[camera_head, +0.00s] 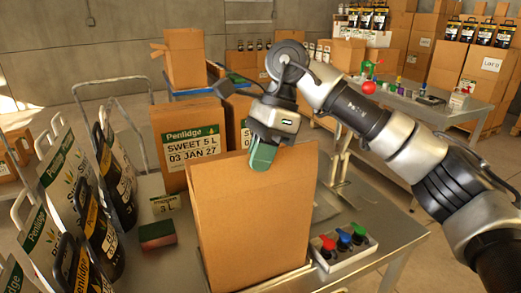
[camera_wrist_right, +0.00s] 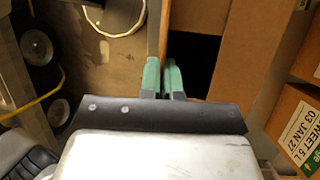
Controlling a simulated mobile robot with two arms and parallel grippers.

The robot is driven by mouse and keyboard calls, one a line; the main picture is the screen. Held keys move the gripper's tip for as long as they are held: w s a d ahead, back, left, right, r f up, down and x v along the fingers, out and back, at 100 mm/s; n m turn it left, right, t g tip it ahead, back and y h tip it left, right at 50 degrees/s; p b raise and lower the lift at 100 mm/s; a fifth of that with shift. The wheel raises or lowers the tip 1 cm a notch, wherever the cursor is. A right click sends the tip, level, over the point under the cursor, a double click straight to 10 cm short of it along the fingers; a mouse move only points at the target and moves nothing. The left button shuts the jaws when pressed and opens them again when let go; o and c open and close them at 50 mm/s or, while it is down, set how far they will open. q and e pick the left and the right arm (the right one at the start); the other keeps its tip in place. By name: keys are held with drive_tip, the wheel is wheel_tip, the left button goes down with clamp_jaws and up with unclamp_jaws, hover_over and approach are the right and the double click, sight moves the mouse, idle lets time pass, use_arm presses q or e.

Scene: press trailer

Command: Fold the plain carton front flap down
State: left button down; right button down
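The plain brown carton (camera_head: 255,225) stands upright on the metal table, its broad blank front panel facing me. Its front flap stands up at the top of that side. My right gripper (camera_head: 262,157) points down at the flap's top edge, with a green finger in front of the board. In the right wrist view, the green fingers (camera_wrist_right: 163,77) are close together, and the thin edge of the flap (camera_wrist_right: 164,28) runs into the narrow gap between them. The dark carton opening (camera_wrist_right: 190,65) shows beside them. My left gripper is not in view.
A labelled Penlidge carton (camera_head: 187,145) stands behind at the left. Black labelled containers (camera_head: 90,215) crowd the left side. A box with red, blue and green knobs (camera_head: 343,245) sits close on the right. A red and green block (camera_head: 157,235) lies left of the carton.

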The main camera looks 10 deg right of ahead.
drive_tip(key=c, duration=1.8)
unclamp_jaws()
drive_tip(key=o, duration=0.5)
drive_tip(key=shift+c, duration=0.2)
drive_tip(key=v, duration=1)
drive_tip(key=shift+r, duration=0.4)
drive_tip(key=shift+w+d, duration=0.1)
